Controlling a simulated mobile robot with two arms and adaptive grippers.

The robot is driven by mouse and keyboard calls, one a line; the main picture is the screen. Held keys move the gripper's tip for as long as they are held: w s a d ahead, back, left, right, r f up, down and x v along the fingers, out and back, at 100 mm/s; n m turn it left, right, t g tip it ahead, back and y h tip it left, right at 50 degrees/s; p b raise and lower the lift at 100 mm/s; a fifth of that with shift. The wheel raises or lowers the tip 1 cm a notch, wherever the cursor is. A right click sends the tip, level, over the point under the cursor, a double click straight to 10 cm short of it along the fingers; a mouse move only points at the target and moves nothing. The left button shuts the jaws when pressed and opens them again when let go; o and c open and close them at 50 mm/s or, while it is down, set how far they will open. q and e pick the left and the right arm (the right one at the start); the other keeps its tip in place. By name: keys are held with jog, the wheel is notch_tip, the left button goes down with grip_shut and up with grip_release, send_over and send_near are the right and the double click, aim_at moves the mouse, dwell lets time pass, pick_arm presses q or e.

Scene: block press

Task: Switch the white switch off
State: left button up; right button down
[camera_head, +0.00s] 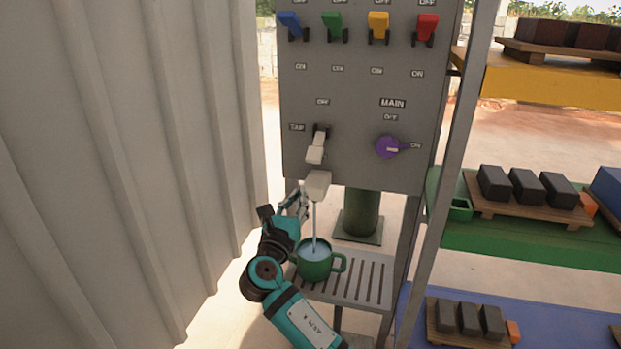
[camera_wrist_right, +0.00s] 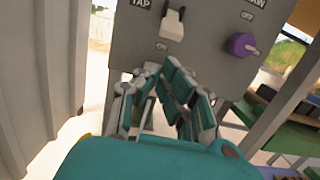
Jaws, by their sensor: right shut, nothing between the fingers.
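The white switch (camera_head: 316,149) sits on the grey panel beside the TAP label, its lever pointing down, away from the OFF label above it. It also shows at the top of the right wrist view (camera_wrist_right: 172,26). Below it, a white spout (camera_head: 318,185) pours water into a green mug (camera_head: 314,262). My right gripper (camera_head: 299,197) is shut and empty, below and left of the switch, apart from it. In the right wrist view its fingers (camera_wrist_right: 160,75) stand below the switch. My left gripper is not in view.
A purple MAIN knob (camera_head: 388,147) is right of the switch. Blue, green, yellow and red switches line the panel's top. A corrugated wall (camera_head: 130,150) closes the left side. The mug stands on a slatted stand (camera_head: 365,280). Shelves with dark blocks are on the right.

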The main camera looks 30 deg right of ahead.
aim_at(309, 186)
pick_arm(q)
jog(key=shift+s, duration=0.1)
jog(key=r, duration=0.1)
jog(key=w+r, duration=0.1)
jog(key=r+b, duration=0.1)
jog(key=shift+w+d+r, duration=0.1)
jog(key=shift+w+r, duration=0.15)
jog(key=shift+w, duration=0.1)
pick_arm(e)
jog(key=x, duration=1)
